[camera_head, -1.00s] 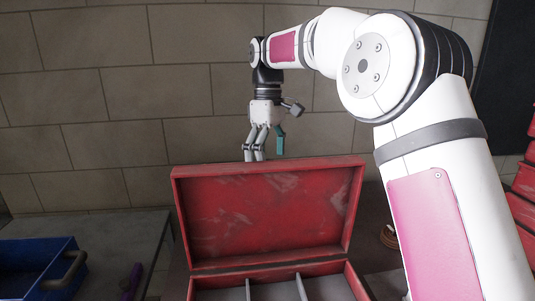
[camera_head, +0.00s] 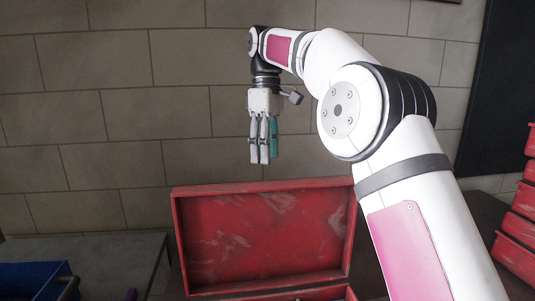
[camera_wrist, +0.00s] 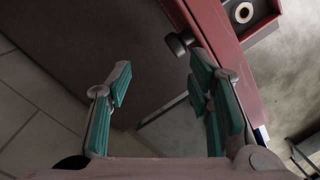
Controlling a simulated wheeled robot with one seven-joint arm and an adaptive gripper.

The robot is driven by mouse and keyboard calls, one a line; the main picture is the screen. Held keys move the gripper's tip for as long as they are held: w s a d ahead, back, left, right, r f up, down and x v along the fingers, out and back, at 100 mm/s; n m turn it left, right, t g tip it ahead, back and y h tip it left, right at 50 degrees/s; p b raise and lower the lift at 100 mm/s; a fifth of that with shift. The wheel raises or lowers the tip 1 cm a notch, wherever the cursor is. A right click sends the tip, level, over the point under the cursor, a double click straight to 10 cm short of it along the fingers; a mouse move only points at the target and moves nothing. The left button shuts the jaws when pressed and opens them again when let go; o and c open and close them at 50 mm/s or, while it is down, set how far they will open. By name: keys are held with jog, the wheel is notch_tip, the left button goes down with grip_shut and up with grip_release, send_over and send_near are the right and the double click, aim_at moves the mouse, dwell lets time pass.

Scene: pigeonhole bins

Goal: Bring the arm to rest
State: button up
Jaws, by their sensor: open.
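My gripper (camera_head: 263,158) hangs pointing down from my bent arm in the head view, above and behind the raised lid of a red box (camera_head: 262,238). In the wrist view my gripper (camera_wrist: 160,85) shows its teal-padded fingers spread apart with nothing between them. The gripper is empty and touches nothing that I can see. The inside of the red box is mostly cut off at the bottom of the head view.
A blue bin (camera_head: 35,282) stands at the lower left on a grey surface (camera_head: 110,258). Red stacked bins (camera_head: 518,225) stand at the right edge. A stone-block wall (camera_head: 120,110) is behind. The wrist view shows a reddish edge (camera_wrist: 212,25) at upper right.

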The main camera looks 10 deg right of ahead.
jog(key=shift+s, duration=0.1)
jog(key=s+r, duration=0.1)
jog(key=s, duration=0.1)
jog(key=s+d+r+m+t, duration=0.1)
jog(key=s, duration=0.1)
jog(key=s+r+m, duration=0.1)
jog(key=s, duration=0.1)
jog(key=shift+s+d+r, duration=0.1)
jog(key=shift+d+r, duration=0.1)
jog(key=shift+d, duration=0.1)
jog(key=s+d+m+t, duration=0.2)
jog(key=s+d+m, duration=0.1)
jog(key=s, duration=0.7)
jog(key=s+d+f+m+t, duration=0.1)
jog(key=s+d+f+m, duration=0.1)
jog(key=s+f, duration=0.5)
jog(key=s+d+f+m+t, duration=0.2)
jog(key=s+f, duration=0.5)
jog(key=s, duration=0.5)
jog(key=shift+s+d+m, duration=0.3)
jog(key=shift+d+m, duration=0.45)
jog(key=shift+m, duration=0.15)
